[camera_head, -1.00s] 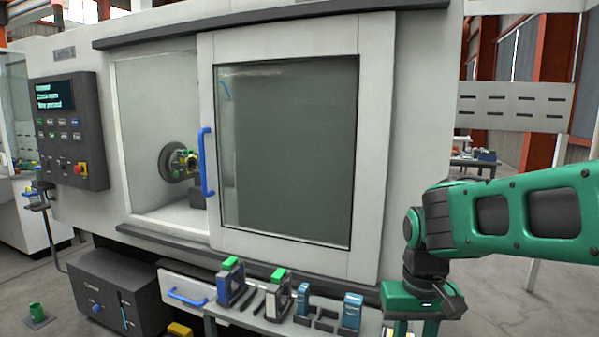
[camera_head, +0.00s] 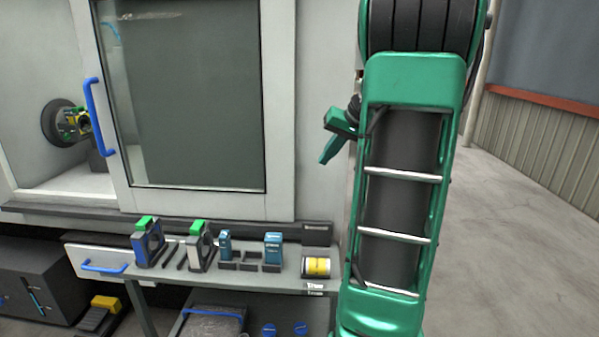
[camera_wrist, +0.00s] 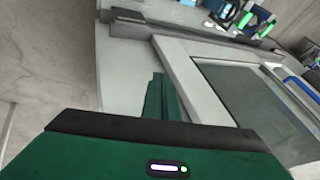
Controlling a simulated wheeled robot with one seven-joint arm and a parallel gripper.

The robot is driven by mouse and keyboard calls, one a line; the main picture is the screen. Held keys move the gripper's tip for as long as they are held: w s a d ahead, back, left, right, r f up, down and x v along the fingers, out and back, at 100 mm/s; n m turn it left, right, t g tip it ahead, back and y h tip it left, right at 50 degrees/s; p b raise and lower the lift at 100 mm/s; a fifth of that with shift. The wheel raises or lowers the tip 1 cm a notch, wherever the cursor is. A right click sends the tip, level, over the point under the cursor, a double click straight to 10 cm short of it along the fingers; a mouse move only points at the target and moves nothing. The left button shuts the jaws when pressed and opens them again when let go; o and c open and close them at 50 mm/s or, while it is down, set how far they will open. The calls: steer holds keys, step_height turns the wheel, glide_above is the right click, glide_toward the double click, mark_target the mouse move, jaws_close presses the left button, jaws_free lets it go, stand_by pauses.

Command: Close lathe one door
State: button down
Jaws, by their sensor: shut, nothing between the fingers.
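The lathe door (camera_head: 200,204) is a pale sliding panel with a dark window. It stands partly open, leaving a gap on its left where the chuck (camera_head: 66,122) shows. Its blue vertical handle (camera_head: 98,118) is on the door's left edge. My gripper (camera_head: 329,150) is shut and empty, to the right of the door and well apart from the handle. In the wrist view my green fingers (camera_wrist: 164,97) are together beside the door frame (camera_wrist: 190,80), and the blue handle (camera_wrist: 300,88) shows at the right edge. My arm hides the machine's right end.
Below the door a grey table (camera_head: 290,268) holds several tool holders, blue boxes (camera_head: 273,249) and a yellow roll (camera_head: 316,267). The floor (camera_head: 510,230) on the right is clear.

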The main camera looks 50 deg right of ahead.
steer(key=w+f, duration=0.7)
steer(key=w, duration=0.2)
steer(key=shift+w+a+t, duration=0.15)
steer(key=shift+t, duration=0.15)
steer(key=shift+w, duration=0.1)
stand_by(0.5)
